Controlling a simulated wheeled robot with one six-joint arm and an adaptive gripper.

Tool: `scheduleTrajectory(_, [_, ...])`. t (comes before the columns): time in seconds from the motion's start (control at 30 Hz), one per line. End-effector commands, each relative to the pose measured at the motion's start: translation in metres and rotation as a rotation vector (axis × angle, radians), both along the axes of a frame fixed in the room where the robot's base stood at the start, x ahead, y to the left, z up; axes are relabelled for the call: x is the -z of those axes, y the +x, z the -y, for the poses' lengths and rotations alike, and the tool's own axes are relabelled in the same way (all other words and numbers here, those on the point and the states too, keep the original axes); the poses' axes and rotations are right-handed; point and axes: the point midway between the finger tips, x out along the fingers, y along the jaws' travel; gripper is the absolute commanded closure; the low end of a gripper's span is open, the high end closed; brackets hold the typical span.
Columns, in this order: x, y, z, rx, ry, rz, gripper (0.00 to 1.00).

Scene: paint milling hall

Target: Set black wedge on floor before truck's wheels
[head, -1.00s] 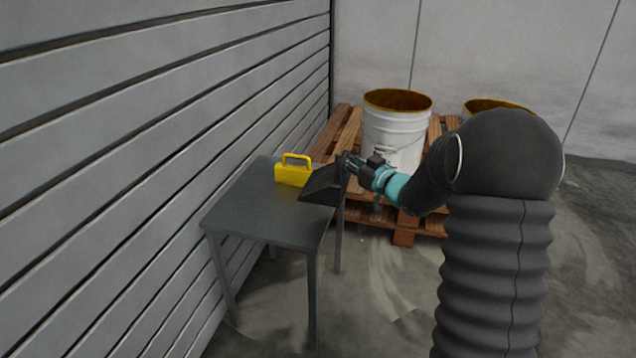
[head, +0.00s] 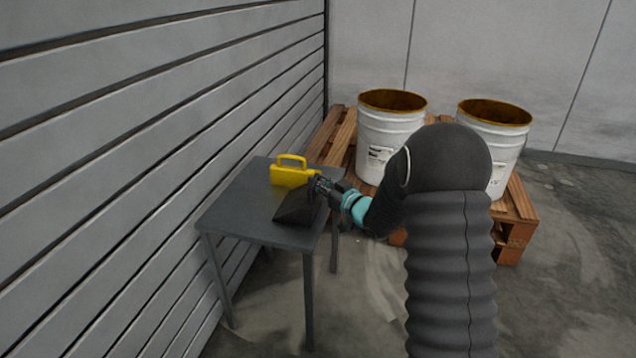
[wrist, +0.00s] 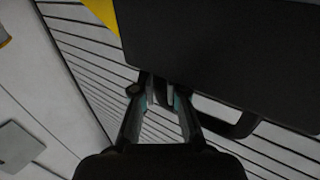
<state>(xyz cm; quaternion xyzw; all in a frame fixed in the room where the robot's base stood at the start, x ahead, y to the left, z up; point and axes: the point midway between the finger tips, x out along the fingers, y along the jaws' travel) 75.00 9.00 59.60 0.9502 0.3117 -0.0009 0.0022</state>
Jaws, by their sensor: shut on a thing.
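The black wedge (head: 296,206) is at the right side of the small grey table in the head view, over its top; I cannot tell whether it touches. My gripper (head: 322,186) is shut on the wedge at its right end. In the wrist view the wedge (wrist: 220,50) fills the upper part as a dark block with a handle loop, and my gripper's fingers (wrist: 160,100) close on it. No truck or wheels show in these frames.
A yellow object with a handle (head: 291,172) stands on the grey table (head: 240,215) just behind the wedge. White buckets (head: 385,140) stand on a wooden pallet (head: 518,225) behind my arm. A slatted wall (head: 150,150) runs along the left. Floor at the right is clear.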

Motion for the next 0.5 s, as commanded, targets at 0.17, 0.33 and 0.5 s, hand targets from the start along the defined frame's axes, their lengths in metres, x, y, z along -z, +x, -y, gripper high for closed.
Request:
scheduleTrajectory(0.17, [-0.0017,0.0003,0.0002,0.000,0.001,0.003,1.00])
scheduleTrajectory(0.33, [0.0016,0.0000,0.0001,0.000,-0.001,0.001,0.76])
scheduleTrajectory(0.5, [0.0016,0.0000,0.0001,0.000,-0.001,0.001,0.63])
